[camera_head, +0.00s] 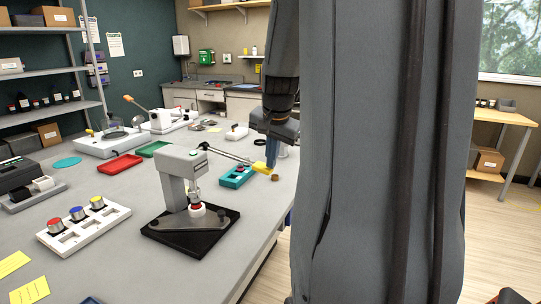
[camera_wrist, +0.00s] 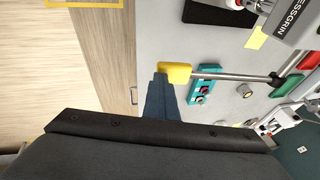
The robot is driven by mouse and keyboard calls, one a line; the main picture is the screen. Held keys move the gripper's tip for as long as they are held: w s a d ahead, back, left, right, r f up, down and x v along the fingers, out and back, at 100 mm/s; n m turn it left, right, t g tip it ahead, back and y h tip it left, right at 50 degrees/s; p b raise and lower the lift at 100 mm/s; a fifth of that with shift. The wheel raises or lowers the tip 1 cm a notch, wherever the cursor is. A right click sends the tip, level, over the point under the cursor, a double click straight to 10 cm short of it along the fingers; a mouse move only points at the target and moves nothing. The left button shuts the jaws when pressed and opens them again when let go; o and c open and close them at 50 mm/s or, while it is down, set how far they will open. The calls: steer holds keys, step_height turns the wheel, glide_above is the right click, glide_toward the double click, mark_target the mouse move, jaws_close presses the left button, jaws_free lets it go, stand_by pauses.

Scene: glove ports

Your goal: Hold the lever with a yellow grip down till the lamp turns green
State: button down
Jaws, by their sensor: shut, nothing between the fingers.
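The lever (camera_head: 232,156) with a yellow grip (camera_head: 260,167) sticks out from a grey press (camera_head: 180,163) on a black base (camera_head: 160,233). It slopes slightly down toward the grip in the head view.
A teal button box (camera_head: 236,178) and a small brown knob (camera_head: 275,178) stand near the grip. A white panel with coloured buttons (camera_head: 83,229), red tray (camera_head: 120,165) and green tray (camera_head: 153,149) lie leftward. Another lever device (camera_head: 110,142) stands behind. My arm hides the right side.

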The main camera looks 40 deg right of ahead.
steer(key=s+r+b, duration=0.2)
steer(key=s+r, duration=0.4)
steer(key=r, duration=0.3)
steer(key=shift+a, duration=0.2)
steer(key=w+a+f+n+g+y, duration=0.1)
steer(key=a+f+n, duration=0.2)
steer(key=a+f, duration=0.35)
steer(key=w+a+f+n, duration=0.2)
steer(key=a+f+n, duration=0.1)
steer(key=a+f, duration=0.35)
steer(key=s+a+f+n, duration=0.2)
steer(key=a+f, duration=0.2)
steer(key=a, duration=0.1)
steer(key=s+a+f+n+g, duration=0.1)
steer(key=s+a+f+n, duration=0.1)
steer(key=a+f+n, duration=0.1)
steer(key=s+a+f+n+y, duration=0.1)
steer(key=s+a+f+n, duration=0.1)
steer(key=a, duration=0.5)
steer(key=shift+s+a+f+n+g, duration=0.2)
steer(key=shift+f+n, duration=0.1)
steer(key=shift+f, duration=0.4)
steer(key=shift+s+a+f+n+g, duration=0.1)
steer(key=shift+s+f+n, duration=0.15)
steer(key=shift+f, duration=0.45)
steer(key=shift+s+a+f, duration=0.1)
